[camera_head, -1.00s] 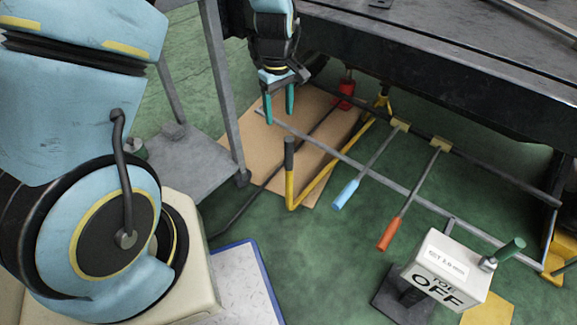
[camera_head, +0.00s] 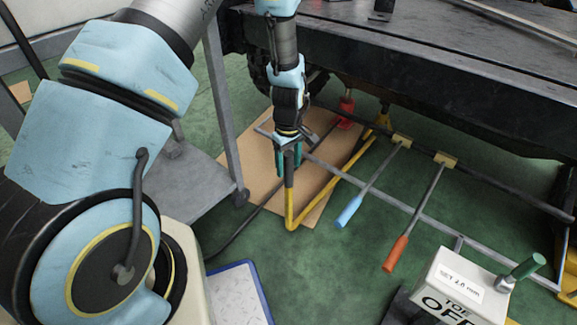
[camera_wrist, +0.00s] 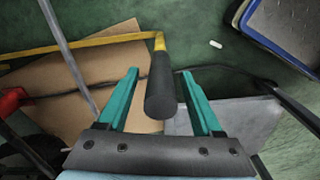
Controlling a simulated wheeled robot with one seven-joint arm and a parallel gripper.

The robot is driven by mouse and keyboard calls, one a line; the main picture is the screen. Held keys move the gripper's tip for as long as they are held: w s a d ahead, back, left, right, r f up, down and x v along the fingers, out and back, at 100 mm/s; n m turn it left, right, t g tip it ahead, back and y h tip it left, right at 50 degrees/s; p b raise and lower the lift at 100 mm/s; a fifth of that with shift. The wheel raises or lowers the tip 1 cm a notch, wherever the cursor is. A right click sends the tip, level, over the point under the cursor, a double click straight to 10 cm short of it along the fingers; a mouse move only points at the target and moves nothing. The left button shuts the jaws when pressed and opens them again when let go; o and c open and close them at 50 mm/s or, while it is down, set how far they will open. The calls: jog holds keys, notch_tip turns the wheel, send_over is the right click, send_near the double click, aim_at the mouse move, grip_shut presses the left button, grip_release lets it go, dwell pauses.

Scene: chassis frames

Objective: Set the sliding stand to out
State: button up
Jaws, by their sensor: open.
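A yellow bar (camera_head: 335,182) runs low over the floor from a yellow stand (camera_head: 382,122) under the chassis and bends up into an upright dark grip (camera_head: 289,183); I take this for the sliding stand's handle. My gripper (camera_head: 289,170) points down at the grip, its teal fingers open. In the wrist view, the dark grip (camera_wrist: 161,88) stands between the two fingers of my gripper (camera_wrist: 160,74), with a visible gap on each side. The yellow bar (camera_wrist: 90,42) leads away to the left there. The stand's far end is partly hidden under the chassis.
Levers with a blue handle (camera_head: 349,211) and an orange handle (camera_head: 396,254) lie right of the grip. A grey rail (camera_head: 400,203) crosses behind it. A red jack (camera_head: 346,112) stands on cardboard (camera_head: 255,170). A white TOE box (camera_head: 460,285) is front right.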

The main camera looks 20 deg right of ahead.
jog(key=shift+f, duration=0.1)
jog(key=shift+c, duration=0.4)
grip_shut()
dwell(1.0)
